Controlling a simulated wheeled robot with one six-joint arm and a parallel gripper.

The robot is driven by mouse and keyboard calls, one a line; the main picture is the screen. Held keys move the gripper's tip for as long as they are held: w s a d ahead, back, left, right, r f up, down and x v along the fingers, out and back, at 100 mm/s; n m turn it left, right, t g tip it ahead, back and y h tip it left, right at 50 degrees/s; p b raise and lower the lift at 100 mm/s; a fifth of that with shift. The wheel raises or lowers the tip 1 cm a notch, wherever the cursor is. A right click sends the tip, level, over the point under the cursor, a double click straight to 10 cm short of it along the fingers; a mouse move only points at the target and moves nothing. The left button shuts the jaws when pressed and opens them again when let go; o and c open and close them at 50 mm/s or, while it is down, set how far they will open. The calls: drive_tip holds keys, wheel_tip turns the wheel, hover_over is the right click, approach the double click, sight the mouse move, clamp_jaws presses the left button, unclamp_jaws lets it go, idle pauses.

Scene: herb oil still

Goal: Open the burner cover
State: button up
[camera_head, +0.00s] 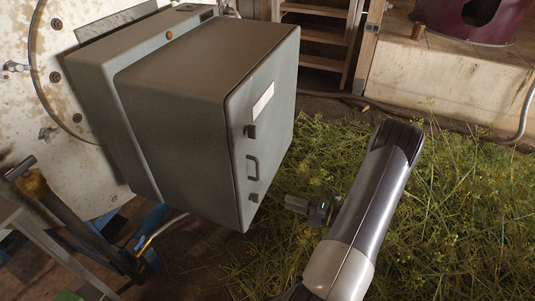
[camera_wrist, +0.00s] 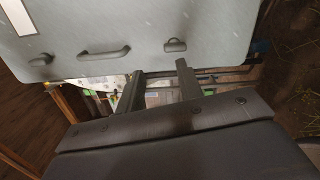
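The burner cover (camera_head: 205,110) is a grey-green metal box on the pale machine at the left, and its front door looks closed. The door has a pale label, a dark bar handle (camera_head: 253,167) and two dark latches, one above (camera_head: 250,131) and one below (camera_head: 253,197). In the wrist view the door (camera_wrist: 150,25) fills the top, with the handle (camera_wrist: 104,53) and a latch (camera_wrist: 175,45) on each side of it. My gripper (camera_head: 290,203) is apart from the door, to the right of the lower latch. Its two fingers (camera_wrist: 160,72) are spread and empty.
Cut green herbs (camera_head: 450,210) cover the floor at the right. A wooden ladder (camera_head: 320,40) and a pale ledge (camera_head: 450,85) stand behind. Blue and yellow fittings (camera_head: 120,240) sit below the box at left.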

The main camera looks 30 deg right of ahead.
drive_tip(key=shift+s+a+r+n+t+h+p, duration=0.65)
drive_tip(key=shift+s+a+r+n+h, duration=0.45)
drive_tip(key=shift+r+n, duration=5.7)
drive_tip(key=x, duration=1)
drive_tip(key=shift+d, duration=0.2)
drive_tip(key=shift+w+f, duration=0.1)
drive_tip(key=shift+f, duration=0.05)
drive_tip(key=shift+c, duration=0.2)
clamp_jaws()
